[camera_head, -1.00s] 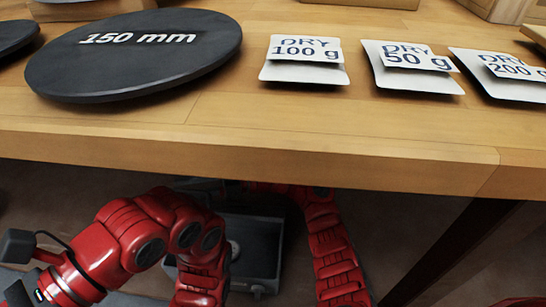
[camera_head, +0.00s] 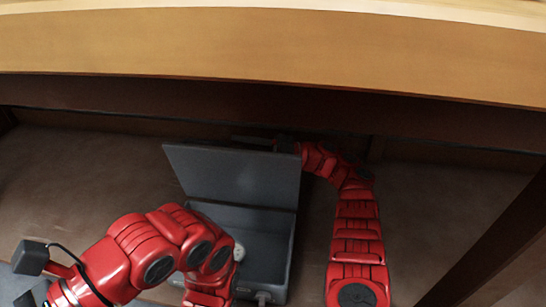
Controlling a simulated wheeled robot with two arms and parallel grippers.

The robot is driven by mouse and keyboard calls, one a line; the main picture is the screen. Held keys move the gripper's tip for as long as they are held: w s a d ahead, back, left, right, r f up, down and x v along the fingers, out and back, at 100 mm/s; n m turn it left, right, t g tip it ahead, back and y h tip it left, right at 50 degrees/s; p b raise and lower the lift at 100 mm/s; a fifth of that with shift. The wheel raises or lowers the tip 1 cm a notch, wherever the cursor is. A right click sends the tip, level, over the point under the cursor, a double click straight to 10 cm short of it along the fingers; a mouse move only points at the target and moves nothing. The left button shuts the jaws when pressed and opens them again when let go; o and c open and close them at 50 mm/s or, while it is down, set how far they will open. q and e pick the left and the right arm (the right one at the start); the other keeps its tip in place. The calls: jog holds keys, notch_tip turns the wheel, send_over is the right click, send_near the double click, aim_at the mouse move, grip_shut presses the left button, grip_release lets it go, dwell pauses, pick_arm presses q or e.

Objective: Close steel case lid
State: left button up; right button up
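The dark grey steel case (camera_head: 266,250) is on the lower level beneath the table. Its lid (camera_head: 235,175) stands raised at the back of the case, so the case is open. My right arm reaches past the case's right side, and my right gripper (camera_head: 284,145) is at the lid's top right corner, partly behind it. Its fingers are too dark and hidden to read, and I cannot tell whether it touches the lid. My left arm bends down over the case's left front and hides that part. My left gripper is not in view.
The wooden tabletop's front edge (camera_head: 270,55) and a dark beam (camera_head: 270,115) run above the case. A dark table leg (camera_head: 490,240) slants at the right. A small pale round thing (camera_head: 240,250) shows inside the case. The brown surface to the left (camera_head: 80,180) is clear.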

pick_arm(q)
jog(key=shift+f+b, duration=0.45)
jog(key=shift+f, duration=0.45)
pick_arm(e)
jog(key=v, duration=0.7)
jog(key=shift+d+f, duration=0.15)
jog(key=shift+d, duration=0.1)
